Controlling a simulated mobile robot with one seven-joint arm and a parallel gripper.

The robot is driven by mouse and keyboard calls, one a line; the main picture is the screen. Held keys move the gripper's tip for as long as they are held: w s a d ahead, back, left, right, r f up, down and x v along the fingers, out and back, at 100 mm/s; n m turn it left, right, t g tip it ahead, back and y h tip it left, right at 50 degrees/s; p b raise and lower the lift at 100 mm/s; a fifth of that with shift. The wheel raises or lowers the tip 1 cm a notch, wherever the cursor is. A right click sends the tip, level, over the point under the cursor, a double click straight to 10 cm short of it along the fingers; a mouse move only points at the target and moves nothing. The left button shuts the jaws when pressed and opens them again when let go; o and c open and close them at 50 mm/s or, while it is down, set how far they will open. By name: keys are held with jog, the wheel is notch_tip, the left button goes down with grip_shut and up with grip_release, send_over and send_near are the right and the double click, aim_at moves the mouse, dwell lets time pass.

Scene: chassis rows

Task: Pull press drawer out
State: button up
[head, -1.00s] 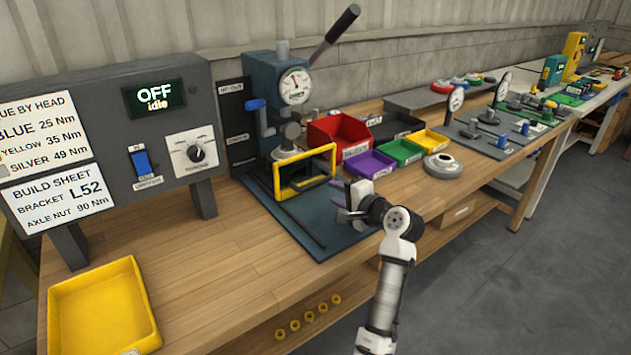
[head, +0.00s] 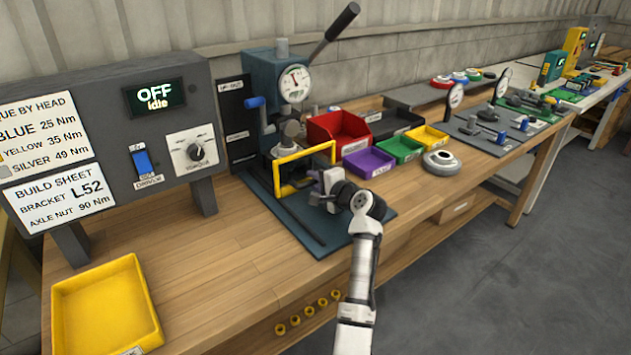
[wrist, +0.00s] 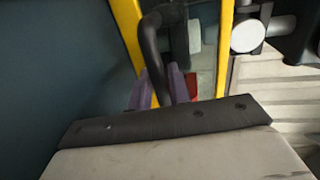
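The press (head: 285,85) stands on a dark mat against the wall, with a round gauge and a long black lever. A yellow rectangular frame (head: 305,152) stands upright at its lower front; it also shows in the wrist view (wrist: 226,45). I cannot tell whether this frame is the drawer's front. A curved black handle (wrist: 152,40) runs in front of the yellow frame in the wrist view. My gripper (head: 313,188) is at the frame's lower right, its purple fingers (wrist: 178,82) close beside the handle.
Red (head: 338,132), purple (head: 368,163), green (head: 400,148) and yellow (head: 428,138) bins stand right of the press. A round metal part (head: 440,163) sits beside them. A yellow tray (head: 105,310) is at the front left. The bench between tray and mat is clear.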

grip_shut()
jog(key=shift+s+d, duration=0.1)
jog(key=f+p+v, duration=0.1)
jog(key=v, duration=0.5)
jog(key=f+p+v, duration=0.1)
jog(key=p+v, duration=0.1)
jog(key=v, duration=0.4)
jog(key=f+p+v, duration=0.2)
jog(key=v, duration=0.4)
jog(key=shift+v, duration=0.8)
jog(key=shift+o, duration=1.6)
grip_release()
